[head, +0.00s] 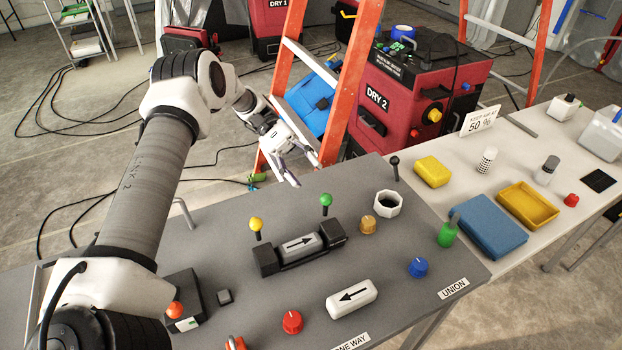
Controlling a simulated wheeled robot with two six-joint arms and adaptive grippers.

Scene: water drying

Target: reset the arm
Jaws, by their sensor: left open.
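My left arm (150,185) comes in from the left and reaches over the grey table (225,235). My left gripper (307,173) is open and empty, with its fingers apart. It is near the far edge of the grey table, in front of the orange ladder in this view, and looks to be above the table level. My right gripper is not in view.
The grey table carries a dark fixture with a grey arrow block (299,243), a white arrow block (352,298), knobs and a white ring (388,204). An orange ladder (355,75) and red DRY 2 machine (410,100) stand behind. A white table (530,150) adjoins right.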

